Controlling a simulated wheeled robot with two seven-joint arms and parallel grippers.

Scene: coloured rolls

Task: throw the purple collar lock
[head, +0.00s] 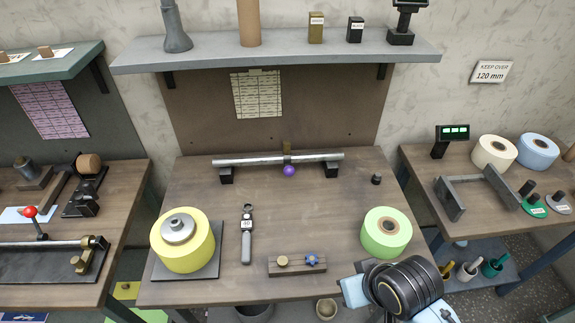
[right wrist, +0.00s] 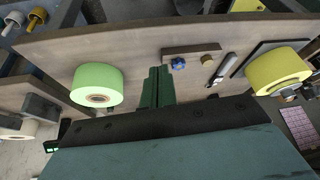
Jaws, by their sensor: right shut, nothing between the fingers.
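The purple collar lock is a round purple knob (head: 289,170) in the head view. It hangs at the front of a brass-coloured collar (head: 287,149) near the middle of a metal bar (head: 250,159) at the back of the table. My right gripper (right wrist: 158,73) is shut and empty in the right wrist view, its dark green fingers together. In the head view my right arm is at the table's front right, well away from the purple knob. The knob does not show in the right wrist view. My left gripper is not in view.
A green roll (head: 387,233) stands at the right and a yellow roll (head: 178,249) with a metal piece on top at the left. A grey hand tool (head: 247,235) and a wooden block (head: 296,265) with two knobs lie between. The table's middle is clear.

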